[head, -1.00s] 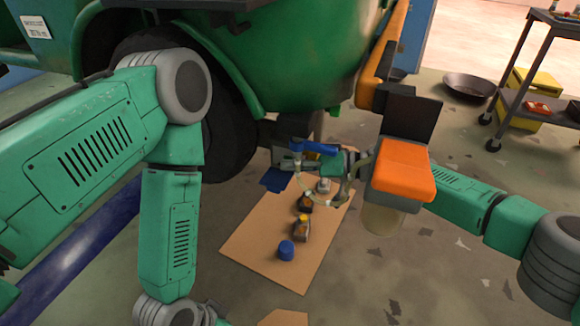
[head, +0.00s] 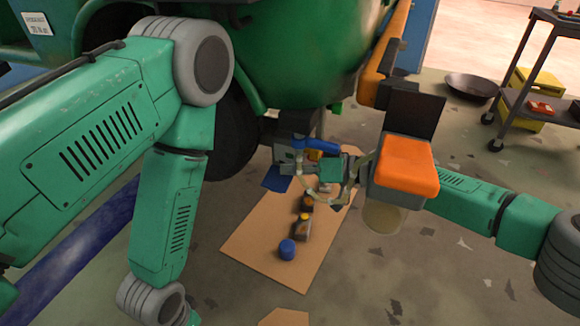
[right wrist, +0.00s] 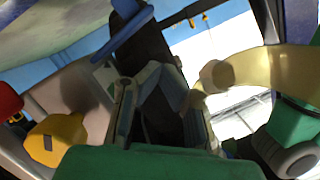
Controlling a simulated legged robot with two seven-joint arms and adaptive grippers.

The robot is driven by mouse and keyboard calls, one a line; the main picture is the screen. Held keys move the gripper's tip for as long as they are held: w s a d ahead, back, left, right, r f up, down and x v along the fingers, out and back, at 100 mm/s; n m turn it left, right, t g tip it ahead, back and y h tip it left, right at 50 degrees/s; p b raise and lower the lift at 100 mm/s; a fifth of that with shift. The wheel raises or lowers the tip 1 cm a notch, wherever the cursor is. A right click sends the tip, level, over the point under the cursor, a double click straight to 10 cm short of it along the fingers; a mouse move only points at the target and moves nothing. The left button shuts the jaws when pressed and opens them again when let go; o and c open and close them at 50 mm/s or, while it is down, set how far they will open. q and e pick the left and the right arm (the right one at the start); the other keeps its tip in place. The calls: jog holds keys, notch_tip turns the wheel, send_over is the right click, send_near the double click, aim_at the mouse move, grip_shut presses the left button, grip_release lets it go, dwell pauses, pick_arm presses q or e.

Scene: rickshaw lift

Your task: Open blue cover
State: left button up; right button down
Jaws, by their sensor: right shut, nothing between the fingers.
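The blue cover (head: 314,143) is a narrow blue bar beside a grey housing under the green vehicle body. A yellow patch (head: 314,155) shows just below it. In the right wrist view the blue cover (right wrist: 126,32) stands tilted at the top, past the fingertips. My right gripper (head: 291,163) is close beside and below the cover in the head view, shut and empty. Its fingers (right wrist: 160,92) also show in the right wrist view; whether they touch the cover cannot be told.
A yellow knob-like part (right wrist: 56,142) sits at the left of the right wrist view. A cardboard sheet (head: 262,235) on the floor holds bottles and a blue cap (head: 287,249). A cart (head: 540,85) stands at the right; open floor lies between.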

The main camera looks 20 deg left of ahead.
jog(key=shift+s+f, duration=0.2)
jog(key=shift+f, duration=0.1)
dwell(0.6)
